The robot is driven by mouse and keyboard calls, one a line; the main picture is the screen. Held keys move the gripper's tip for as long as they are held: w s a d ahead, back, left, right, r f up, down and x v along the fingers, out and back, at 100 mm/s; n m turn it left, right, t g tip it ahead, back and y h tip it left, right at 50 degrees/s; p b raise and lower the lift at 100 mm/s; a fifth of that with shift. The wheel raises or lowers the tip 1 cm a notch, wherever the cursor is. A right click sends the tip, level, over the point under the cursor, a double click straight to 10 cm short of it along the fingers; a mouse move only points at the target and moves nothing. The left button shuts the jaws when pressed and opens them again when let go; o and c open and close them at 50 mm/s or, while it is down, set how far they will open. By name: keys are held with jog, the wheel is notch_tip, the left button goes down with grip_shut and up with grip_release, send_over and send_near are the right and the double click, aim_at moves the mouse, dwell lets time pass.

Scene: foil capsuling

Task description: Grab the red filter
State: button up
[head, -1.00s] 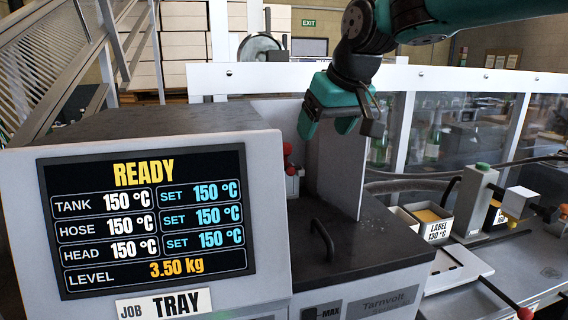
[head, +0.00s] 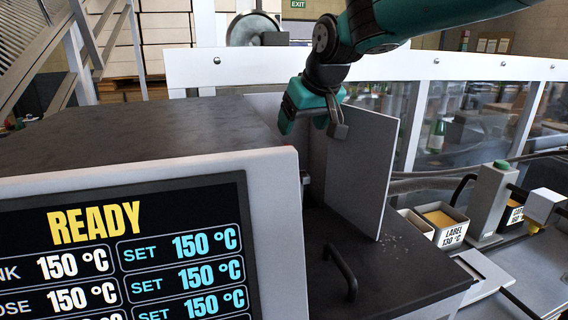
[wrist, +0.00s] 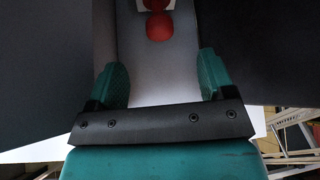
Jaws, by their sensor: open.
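In the wrist view a rounded red part (wrist: 159,26), likely the red filter, sits at the top middle with a second red piece just above it against a white mount. My gripper (wrist: 163,72) is open, with its teal fingers spread either side of a pale surface. The red part lies beyond the fingertips, between their lines, and nothing is held. In the head view my gripper (head: 304,122) hangs behind the machine housing and beside an upright grey panel. The red part is hidden there by the housing.
The grey machine housing (head: 150,140) with its display fills the left front. The upright panel (head: 362,165) stands close right of my gripper. A black handle (head: 341,270) rises from the dark lid. Dark walls flank the fingers in the wrist view.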

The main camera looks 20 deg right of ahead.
jog(key=p+x, duration=0.1)
jog(key=x, duration=0.6)
jog(key=shift+p, duration=0.3)
jog(key=shift+w+p+x, duration=0.25)
jog(key=shift+p+x, duration=1.15)
jog(key=shift+x, duration=1.25)
jog(key=shift+d+r, duration=0.1)
jog(key=shift+r, duration=0.1)
jog(key=c, duration=1)
jog(key=shift+c, duration=0.2)
